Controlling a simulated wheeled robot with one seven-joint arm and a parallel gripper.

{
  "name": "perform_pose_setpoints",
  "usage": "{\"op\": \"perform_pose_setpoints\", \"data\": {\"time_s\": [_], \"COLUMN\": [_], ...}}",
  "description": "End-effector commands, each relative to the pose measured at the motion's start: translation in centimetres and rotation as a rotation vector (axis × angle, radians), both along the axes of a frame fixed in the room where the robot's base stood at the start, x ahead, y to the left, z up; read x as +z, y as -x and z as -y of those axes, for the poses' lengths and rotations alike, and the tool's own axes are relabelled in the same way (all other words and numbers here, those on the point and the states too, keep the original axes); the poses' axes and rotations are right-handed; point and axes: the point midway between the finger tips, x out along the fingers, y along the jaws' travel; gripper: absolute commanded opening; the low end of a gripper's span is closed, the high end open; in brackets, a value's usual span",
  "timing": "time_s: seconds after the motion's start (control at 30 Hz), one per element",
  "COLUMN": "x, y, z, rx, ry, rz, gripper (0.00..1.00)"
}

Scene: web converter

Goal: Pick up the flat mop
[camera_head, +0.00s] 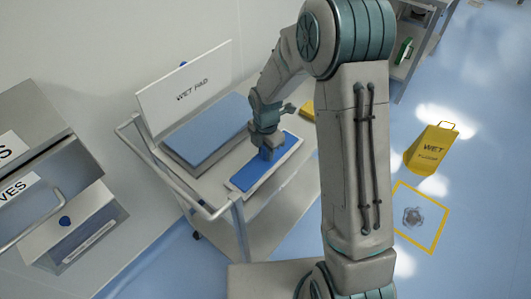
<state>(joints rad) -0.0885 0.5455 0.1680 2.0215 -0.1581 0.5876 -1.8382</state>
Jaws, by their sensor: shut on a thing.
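The flat mop (250,177) is a long blue pad with a pale rim, lying at a slant on the right part of the cart's top. My gripper (266,153) points down at the middle of it and is shut on it. The fingertips are partly hidden against the blue, so the exact hold is hard to see. The mop looks level and at or very near the cart top; I cannot tell whether there is a gap beneath it.
The cart (237,217) has a raised rail on its left side. A larger blue pad (207,132) lies left of the mop, with a WET PAD sign (187,88) behind it. A yellow item (307,109) lies near my arm. A yellow wet floor sign (431,148) stands on the right.

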Motion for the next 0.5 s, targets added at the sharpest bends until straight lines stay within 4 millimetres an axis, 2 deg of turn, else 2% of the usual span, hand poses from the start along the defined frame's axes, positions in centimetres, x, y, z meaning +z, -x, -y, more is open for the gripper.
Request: {"op": "perform_pose_setpoints", "data": {"time_s": [0.17,0.27,0.5], "x": [1.7,3.5,6.1], "y": [-0.1,-0.1,0.6], "z": [0.0,0.0,4.3], "rx": [0.000,-0.001,-0.007], "ry": [-0.001,-0.001,0.000], "rz": [0.005,0.006,0.003], "gripper": [0.00,0.00,0.00]}}
